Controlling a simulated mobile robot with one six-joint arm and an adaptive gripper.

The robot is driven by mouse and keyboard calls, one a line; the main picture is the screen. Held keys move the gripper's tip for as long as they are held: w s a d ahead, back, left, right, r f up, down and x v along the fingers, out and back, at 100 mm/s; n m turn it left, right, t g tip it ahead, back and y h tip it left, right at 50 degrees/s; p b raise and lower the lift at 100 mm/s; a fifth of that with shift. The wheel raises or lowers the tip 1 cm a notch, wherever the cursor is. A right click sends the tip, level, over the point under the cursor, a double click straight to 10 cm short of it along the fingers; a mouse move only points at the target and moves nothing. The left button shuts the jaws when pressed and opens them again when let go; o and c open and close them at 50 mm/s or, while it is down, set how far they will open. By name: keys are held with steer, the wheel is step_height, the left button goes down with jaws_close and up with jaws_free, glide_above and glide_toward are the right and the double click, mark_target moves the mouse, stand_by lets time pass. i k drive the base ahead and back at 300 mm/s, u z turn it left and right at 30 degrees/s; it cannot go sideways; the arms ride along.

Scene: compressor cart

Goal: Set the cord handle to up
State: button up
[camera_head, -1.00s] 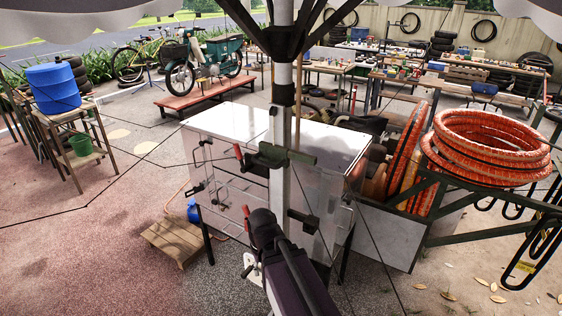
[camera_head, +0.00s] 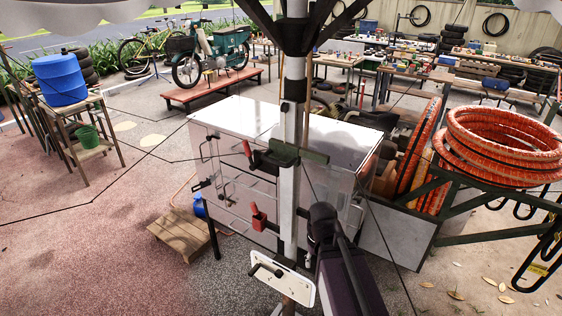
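A white pole (camera_head: 291,110) rises in the middle. A dark clamp (camera_head: 268,160) on it carries a small red-tipped lever (camera_head: 247,150) that points up. Lower on the left, a second red handle (camera_head: 257,217) stands roughly upright. Below it, a white plate (camera_head: 282,278) bears a dark lever (camera_head: 264,268). No label shows which of these is the cord handle. The dark end of my arm, with my gripper (camera_head: 321,216), is just right of the pole, apart from the red handles in the picture. Its fingers cannot be made out.
A white cabinet (camera_head: 235,122) stands behind the pole. Orange hose coils (camera_head: 500,140) hang on a green frame at the right. Thin dark cords cross the view.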

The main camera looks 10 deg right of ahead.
mark_target(290, 153)
steer(key=z, duration=0.15)
steer(key=k, duration=1.45)
steer(key=u, duration=1)
steer(key=i, duration=1)
steer(key=u, duration=0.1)
